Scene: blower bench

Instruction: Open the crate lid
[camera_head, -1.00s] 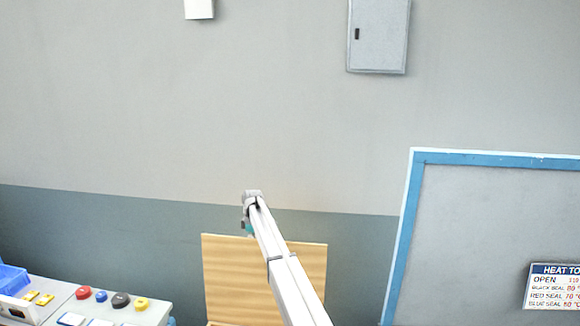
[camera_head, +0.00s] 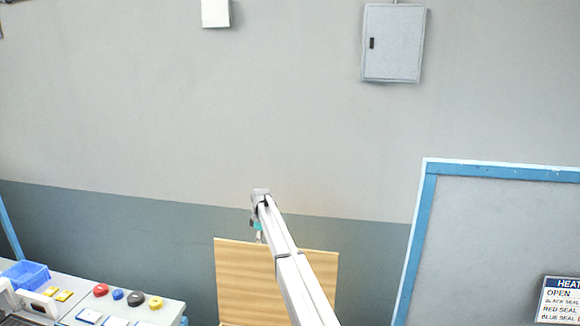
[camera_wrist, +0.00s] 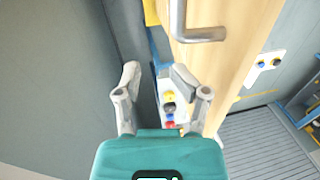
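The crate lid is a light wooden panel (camera_head: 240,282) that stands upright at the bottom middle of the head view, partly behind my arm. In the wrist view the wooden panel (camera_wrist: 232,72) runs down the right of centre, with a grey metal bar handle (camera_wrist: 203,35) on it. My gripper (camera_wrist: 156,75) has its two fingers apart with nothing held between them. It is beside the panel, left of and below the handle in the wrist view, and does not appear to grip either. In the head view my gripper (camera_head: 257,232) is small, near the panel's top edge. The crate body is mostly out of view.
A bench with coloured buttons (camera_head: 118,295) and a blue bin (camera_head: 25,274) stands at lower left. A blue-framed board (camera_head: 418,240) stands at right. The wall behind carries a grey cabinet (camera_head: 393,45). Grey slatted floor (camera_wrist: 262,140) shows in the wrist view.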

